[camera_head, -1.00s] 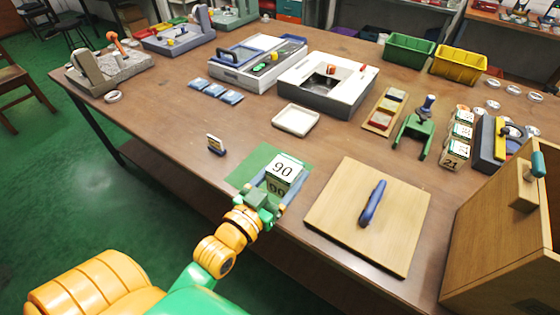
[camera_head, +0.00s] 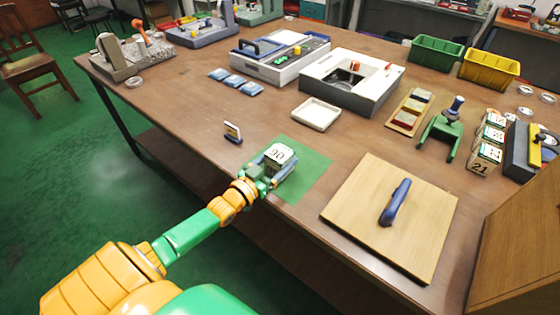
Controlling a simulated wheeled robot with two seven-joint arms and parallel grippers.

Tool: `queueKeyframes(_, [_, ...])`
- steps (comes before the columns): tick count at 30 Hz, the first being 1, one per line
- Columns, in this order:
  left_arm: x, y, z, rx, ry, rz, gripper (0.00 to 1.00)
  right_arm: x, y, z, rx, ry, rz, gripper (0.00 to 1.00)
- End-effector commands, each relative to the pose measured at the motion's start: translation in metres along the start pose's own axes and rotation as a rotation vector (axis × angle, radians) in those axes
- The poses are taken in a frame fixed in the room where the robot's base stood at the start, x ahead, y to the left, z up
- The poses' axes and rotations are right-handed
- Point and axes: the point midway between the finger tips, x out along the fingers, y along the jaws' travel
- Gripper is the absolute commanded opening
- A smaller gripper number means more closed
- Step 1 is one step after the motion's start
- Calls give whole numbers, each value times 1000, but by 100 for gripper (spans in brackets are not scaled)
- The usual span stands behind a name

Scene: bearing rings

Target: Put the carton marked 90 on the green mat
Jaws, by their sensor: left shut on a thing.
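The carton marked 90 (camera_head: 278,154) is a small white box with a dark number on its top, and its lower part is partly hidden by my gripper. My left gripper (camera_head: 275,172) is shut on this carton, with its fingers around the sides. The green mat (camera_head: 312,172) lies flat near the table's front edge. The carton is over the left part of the mat. I cannot tell whether it touches the mat or is held just above it. My right gripper is not in view.
A wooden board with a blue handle (camera_head: 396,201) lies right of the mat. Other cartons (camera_head: 485,158) stand at the right beside a green stand (camera_head: 440,138). A white tray (camera_head: 316,114) lies behind the mat.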

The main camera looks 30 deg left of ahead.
Motion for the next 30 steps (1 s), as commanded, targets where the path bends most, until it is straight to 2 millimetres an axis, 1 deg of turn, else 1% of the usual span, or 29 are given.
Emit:
queueKeyframes(3, [0, 0, -2, 0, 4, 0, 0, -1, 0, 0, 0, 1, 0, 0])
queueKeyframes(8, [0, 0, 3, 0, 4, 0, 0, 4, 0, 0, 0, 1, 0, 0])
queueKeyframes(9, [0, 0, 3, 0, 0, 0, 86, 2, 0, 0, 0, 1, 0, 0])
queueKeyframes(11, [0, 0, 3, 0, 0, 0, 100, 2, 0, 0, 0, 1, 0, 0])
queueKeyframes(17, [0, 0, 2, 0, -1, 0, 100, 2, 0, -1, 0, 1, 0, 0])
queueKeyframes(20, [-2, 0, -3, 0, -2, 0, 100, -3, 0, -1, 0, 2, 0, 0])
queueKeyframes(23, [-18, 1, -1, -2, -5, 0, 100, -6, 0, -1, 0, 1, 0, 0])
queueKeyframes(30, [-74, 0, 0, -1, -7, 0, 100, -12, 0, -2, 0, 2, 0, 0])
